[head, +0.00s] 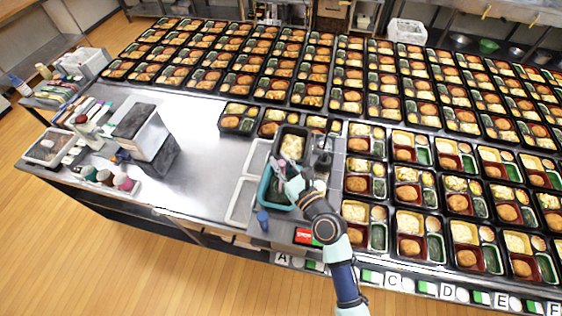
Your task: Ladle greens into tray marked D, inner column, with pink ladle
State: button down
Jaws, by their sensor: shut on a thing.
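My gripper (289,185) is shut on the pink ladle (281,169), over the teal tub (264,187) left of the tray rows. The tub seems to hold dark greens, partly hidden by my gripper and arm. The ladle's bowl is too small and covered to show whether it holds anything. The letter D (448,292) is on the front edge of the table.
A black pan of pale food (292,145) stands behind the tub, with empty pale trays (243,200) at its left. A blue bottle (262,220) stands in front. Filled bento trays crowd the back and right. Bare metal table (205,165) lies to the left.

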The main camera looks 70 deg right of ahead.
notch_tip(320, 180, up, 10)
jog(key=p, duration=1.1)
jog(key=shift+f, duration=0.1)
